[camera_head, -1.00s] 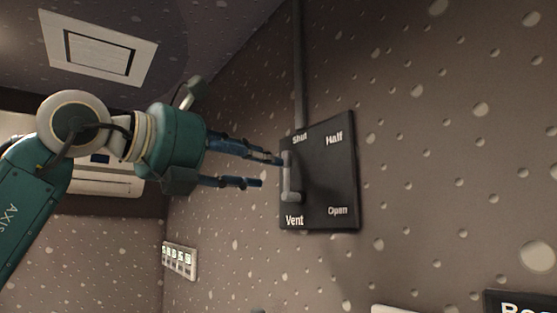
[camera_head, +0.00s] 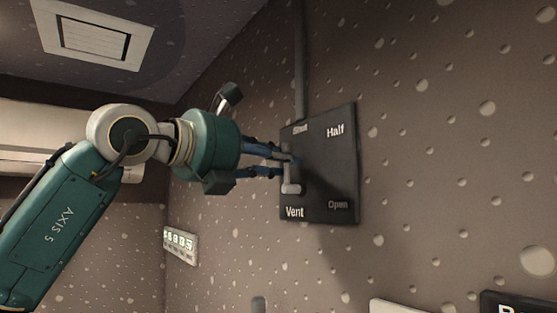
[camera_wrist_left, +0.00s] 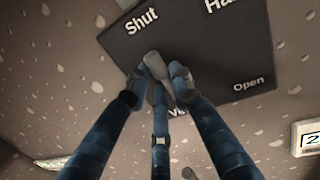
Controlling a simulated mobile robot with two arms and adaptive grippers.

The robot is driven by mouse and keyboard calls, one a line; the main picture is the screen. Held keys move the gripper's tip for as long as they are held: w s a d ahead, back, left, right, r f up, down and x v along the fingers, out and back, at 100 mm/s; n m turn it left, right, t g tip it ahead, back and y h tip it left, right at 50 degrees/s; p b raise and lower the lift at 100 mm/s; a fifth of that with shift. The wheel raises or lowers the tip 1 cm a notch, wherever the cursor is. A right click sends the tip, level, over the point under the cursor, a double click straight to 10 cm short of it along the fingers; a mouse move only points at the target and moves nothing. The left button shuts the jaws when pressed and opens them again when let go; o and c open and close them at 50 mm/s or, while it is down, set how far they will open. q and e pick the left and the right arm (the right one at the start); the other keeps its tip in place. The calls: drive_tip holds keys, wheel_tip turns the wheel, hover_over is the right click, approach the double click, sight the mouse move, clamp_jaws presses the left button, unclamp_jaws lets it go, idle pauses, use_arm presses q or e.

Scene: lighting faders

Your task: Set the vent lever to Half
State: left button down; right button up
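The black vent panel (camera_head: 330,180) is on the speckled wall, with the words Shut, Half, Open and Vent on it. Its grey vent lever (camera_head: 291,187) runs up the panel's left side towards Shut. My left gripper (camera_head: 285,163) is at the lever, with its fingers drawn in around the upper part. In the left wrist view the blue fingers (camera_wrist_left: 160,82) stand either side of the lever (camera_wrist_left: 153,62), a third finger below it. They look closed on it, though contact on the left side is hard to see. My right gripper is out of view.
A grey conduit (camera_head: 299,60) runs up the wall from the panel. A small panel with lit digits (camera_head: 180,244) is at lower left. A white box (camera_head: 400,307) and a black sign (camera_head: 520,303) show at lower right. The wall right of the panel is clear.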

use_arm(q)
drive_tip(key=shift+s, duration=0.1)
drive_tip(key=m+b, duration=0.1)
drive_tip(key=s+m, duration=0.1)
drive_tip(key=m, duration=0.1)
drive_tip(key=d+m+b, duration=0.1)
drive_tip(key=shift+s+d+f+m+h+b, duration=0.1)
drive_tip(key=shift+s+f+m+h+b, duration=0.1)
drive_tip(key=shift+s+m+h+b, duration=0.15)
drive_tip(key=m, duration=0.1)
drive_tip(key=m+b, duration=0.1)
drive_tip(key=m+h, duration=0.1)
drive_tip(key=shift+s+d+f+m+t, duration=0.25)
drive_tip(key=shift+s+d+f+t, duration=0.05)
drive_tip(key=shift+s+d, duration=0.1)
drive_tip(key=shift+s+d+f+m+b, duration=0.15)
drive_tip(key=shift+m+b, duration=0.15)
drive_tip(key=shift+m, duration=0.2)
drive_tip(key=c, duration=1.5)
unclamp_jaws()
